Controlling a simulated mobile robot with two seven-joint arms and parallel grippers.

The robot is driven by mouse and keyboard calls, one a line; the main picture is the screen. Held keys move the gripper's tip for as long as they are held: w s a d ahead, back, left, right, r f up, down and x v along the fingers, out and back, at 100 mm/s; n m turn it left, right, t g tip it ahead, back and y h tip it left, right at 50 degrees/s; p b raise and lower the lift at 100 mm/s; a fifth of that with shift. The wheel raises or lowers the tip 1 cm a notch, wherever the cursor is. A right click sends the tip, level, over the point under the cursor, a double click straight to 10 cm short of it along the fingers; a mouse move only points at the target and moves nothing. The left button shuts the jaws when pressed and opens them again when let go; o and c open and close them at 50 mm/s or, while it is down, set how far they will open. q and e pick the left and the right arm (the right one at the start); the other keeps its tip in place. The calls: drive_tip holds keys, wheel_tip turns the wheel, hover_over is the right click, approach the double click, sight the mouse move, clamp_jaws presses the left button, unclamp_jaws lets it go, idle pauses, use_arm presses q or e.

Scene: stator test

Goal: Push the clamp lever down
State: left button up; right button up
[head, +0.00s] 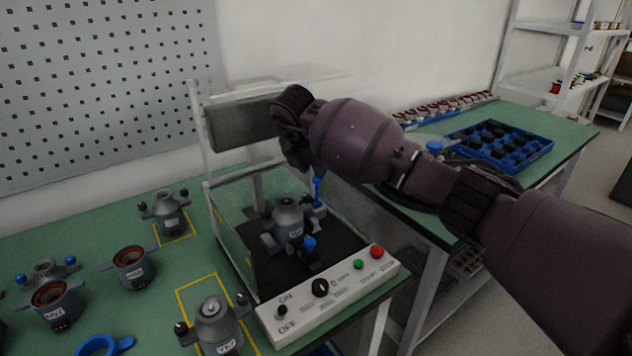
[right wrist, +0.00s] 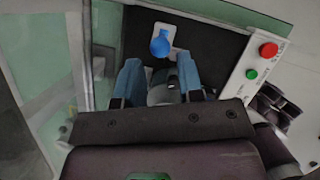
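The test fixture (head: 268,262) holds a grey stator (head: 288,222) on its dark floor. A blue clamp lever (head: 317,188) stands upright at the stator's right. In the right wrist view the lever's rounded blue end (right wrist: 160,43) shows over a pale plate, beyond my fingertips. A second blue knob (head: 309,243) is low in front of the stator. My right gripper (right wrist: 160,70) is open, its two blue fingers apart, with grey stator housing seen below and between them. In the head view it hangs above the fixture, its fingers mostly hidden. My left gripper is not in view.
The control panel (head: 330,292) with switches and green and red buttons runs along the fixture's front. Clear side panels and a raised frame (head: 203,150) enclose the fixture. Other stators (head: 217,322) stand on the green table at left. A blue tray (head: 540,150) is at right.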

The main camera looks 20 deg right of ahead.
sight(317, 191)
drive_tip(key=b+x, duration=0.1)
drive_tip(key=x, duration=0.4)
drive_tip(key=shift+c, duration=0.2)
clamp_jaws()
